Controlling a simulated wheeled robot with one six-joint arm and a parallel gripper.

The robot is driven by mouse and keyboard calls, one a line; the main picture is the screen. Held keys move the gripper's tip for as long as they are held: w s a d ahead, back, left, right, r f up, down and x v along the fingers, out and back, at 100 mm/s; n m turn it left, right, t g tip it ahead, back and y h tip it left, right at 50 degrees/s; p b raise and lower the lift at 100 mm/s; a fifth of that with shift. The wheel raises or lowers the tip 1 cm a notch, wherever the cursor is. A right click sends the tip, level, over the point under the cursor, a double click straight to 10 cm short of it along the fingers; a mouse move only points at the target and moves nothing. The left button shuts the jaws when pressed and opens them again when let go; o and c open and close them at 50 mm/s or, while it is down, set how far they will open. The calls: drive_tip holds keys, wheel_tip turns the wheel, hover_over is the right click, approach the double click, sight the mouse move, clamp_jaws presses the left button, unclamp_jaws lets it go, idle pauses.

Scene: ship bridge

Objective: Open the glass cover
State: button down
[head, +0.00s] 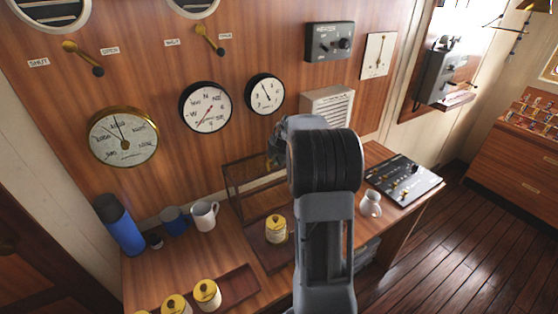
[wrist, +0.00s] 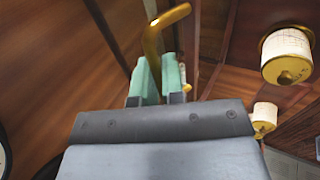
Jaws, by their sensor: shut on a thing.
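The glass cover (head: 231,185) is a wood-framed glass case on the console, left of my arm in the head view. A drum with a brass top (head: 276,228) stands on its wooden base. My arm hides the case's right part, and I cannot tell how far the cover is open. In the wrist view, a bent brass handle (wrist: 165,28) rises from between the green pads of my gripper (wrist: 161,78). The gripper is shut on this handle. In the head view my arm hides the fingertips. The white drum (wrist: 287,56) shows at right in the wrist view.
A blue flask (head: 120,226), a blue mug (head: 174,220) and a white mug (head: 204,216) stand left of the case. Brass-topped jars (head: 207,294) sit in front. A white jug (head: 371,204) and a black panel (head: 404,181) are right of my arm.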

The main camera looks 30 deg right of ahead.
drive_tip(key=shift+w+f, duration=0.2)
drive_tip(key=shift+w, duration=0.2)
drive_tip(key=shift+g, duration=0.3)
drive_tip(key=c, duration=1.3)
unclamp_jaws()
drive_tip(key=shift+r, duration=0.1)
drive_tip(key=shift+v, duration=3.75)
